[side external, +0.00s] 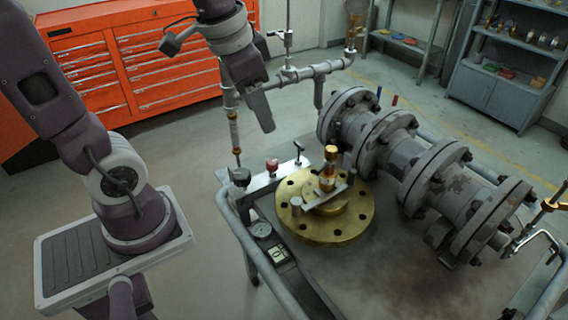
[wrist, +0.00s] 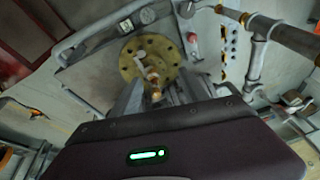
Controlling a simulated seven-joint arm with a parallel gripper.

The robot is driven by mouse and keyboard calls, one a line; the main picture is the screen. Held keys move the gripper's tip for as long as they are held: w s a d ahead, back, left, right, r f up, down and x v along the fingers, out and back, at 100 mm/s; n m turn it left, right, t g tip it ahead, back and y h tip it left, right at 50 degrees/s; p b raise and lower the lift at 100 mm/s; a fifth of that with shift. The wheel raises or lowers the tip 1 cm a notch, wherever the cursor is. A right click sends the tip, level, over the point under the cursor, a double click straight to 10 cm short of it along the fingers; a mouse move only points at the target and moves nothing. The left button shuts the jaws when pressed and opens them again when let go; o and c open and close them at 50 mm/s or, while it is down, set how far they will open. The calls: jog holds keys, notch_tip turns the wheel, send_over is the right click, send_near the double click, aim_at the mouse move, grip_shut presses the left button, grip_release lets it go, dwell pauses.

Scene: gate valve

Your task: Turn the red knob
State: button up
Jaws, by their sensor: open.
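The red knob (side external: 272,164) is a small knob on a pale block at the table's left edge, between a dark round knob (side external: 240,176) and a T-shaped handle (side external: 298,152). In the wrist view a small red spot near the brass flange (wrist: 140,50) appears to be the same red knob (wrist: 193,38). My gripper (side external: 262,118) hangs above and behind the knob, pointing down, clear of it. In the wrist view my gripper (wrist: 156,92) has its two fingers apart with nothing held between them. The fingers partly cover the lower side of the flange.
A brass flange (side external: 348,222) with an upright stem lies right of the knob. A large grey flanged pipe valve (side external: 400,160) fills the table's right. Thin grey pipework (side external: 320,70) stands behind. Red tool drawers (side external: 155,60) stand at the back.

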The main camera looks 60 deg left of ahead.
jog(key=w+a+f+g, duration=0.1)
jog(key=w+a+f, duration=0.3)
jog(key=w, duration=0.1)
jog(key=m+g, duration=0.3)
send_over(272, 161)
jog(key=shift+h, duration=0.3)
notch_tip(272, 161, down, 15)
jog(key=shift+f, duration=0.1)
notch_tip(272, 161, down, 7)
jog(key=shift+r, duration=0.2)
grip_shut()
